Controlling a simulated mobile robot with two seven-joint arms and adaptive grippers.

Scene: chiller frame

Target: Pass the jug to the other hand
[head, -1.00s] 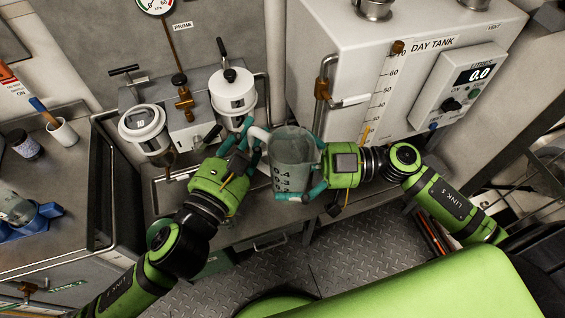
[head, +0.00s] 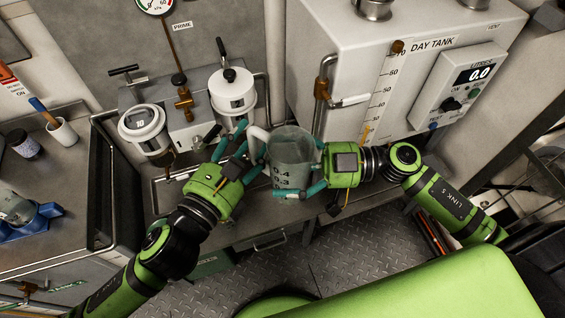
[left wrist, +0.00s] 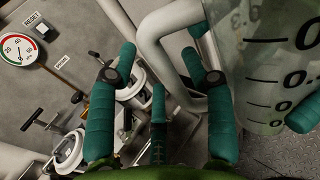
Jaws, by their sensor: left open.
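The jug (head: 291,150) is clear, with dark scale marks and a pale handle (head: 257,137) on its left side. My right gripper (head: 305,170) comes from the right, its teal fingers closed around the jug body, holding it up above the bench front. My left gripper (head: 249,148) is open at the handle side, with nothing clamped in it. In the left wrist view the handle (left wrist: 157,50) shows between and beside the spread fingers, and the jug wall (left wrist: 265,75) is at the right. I cannot tell whether a left finger touches the handle.
The bench behind carries a white-lidded pot (head: 142,123) and a white canister (head: 232,94) close to my left gripper. The day tank (head: 352,50) with its pipe handle stands behind the jug. A side counter (head: 65,185) is at the left. Floor plates lie below.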

